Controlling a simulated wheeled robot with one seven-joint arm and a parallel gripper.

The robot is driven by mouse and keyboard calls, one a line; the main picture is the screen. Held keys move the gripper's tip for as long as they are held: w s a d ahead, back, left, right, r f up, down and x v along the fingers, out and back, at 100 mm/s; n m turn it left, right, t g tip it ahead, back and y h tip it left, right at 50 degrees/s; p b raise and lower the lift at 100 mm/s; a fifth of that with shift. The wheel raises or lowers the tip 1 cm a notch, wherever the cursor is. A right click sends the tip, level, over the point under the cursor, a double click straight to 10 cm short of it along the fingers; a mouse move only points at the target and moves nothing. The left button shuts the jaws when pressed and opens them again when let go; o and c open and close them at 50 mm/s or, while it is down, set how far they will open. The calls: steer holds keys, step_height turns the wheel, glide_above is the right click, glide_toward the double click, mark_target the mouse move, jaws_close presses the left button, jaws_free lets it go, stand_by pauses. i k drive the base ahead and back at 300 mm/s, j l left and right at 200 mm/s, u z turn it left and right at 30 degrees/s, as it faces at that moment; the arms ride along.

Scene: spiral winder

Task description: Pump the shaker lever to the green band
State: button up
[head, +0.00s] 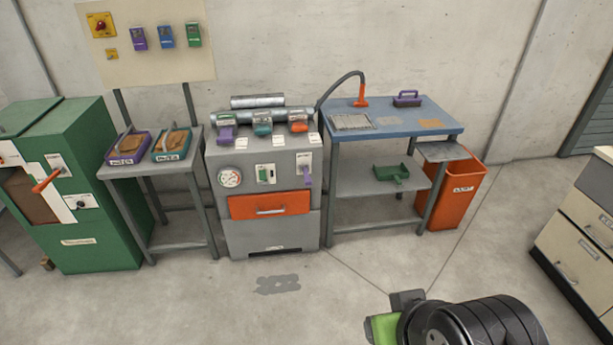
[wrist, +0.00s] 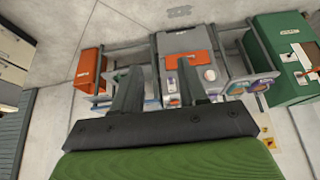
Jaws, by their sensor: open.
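A grey machine (head: 268,158) stands against the wall in the middle of the head view. A purple lever (head: 307,174) hangs down at the right of its front. A round dial gauge (head: 230,177) is on the left of the front; its band colours are too small to tell. Purple, teal and orange handles sit on the machine's top. I cannot read which lever is labelled shaker. My gripper (wrist: 158,70) is open and empty in the wrist view, well away from the machine, which shows upside down beyond the fingers. In the head view my arm is at the lower right.
An orange drawer front (head: 269,205) is below the gauge. A small table (head: 150,168) and a green cabinet (head: 92,220) stand left. A blue-topped bench (head: 400,127) and an orange bin (head: 462,190) stand right. The floor before the machine is clear.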

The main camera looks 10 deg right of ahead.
mark_target(308, 179)
steer(key=i+l+u, duration=0.2)
steer(key=i+u, duration=0.2)
steer(key=i, duration=0.35)
steer(key=i+l+u, duration=0.35)
steer(key=i, duration=0.4)
steer(key=i+l+u, duration=0.4)
steer(key=i+l, duration=0.25)
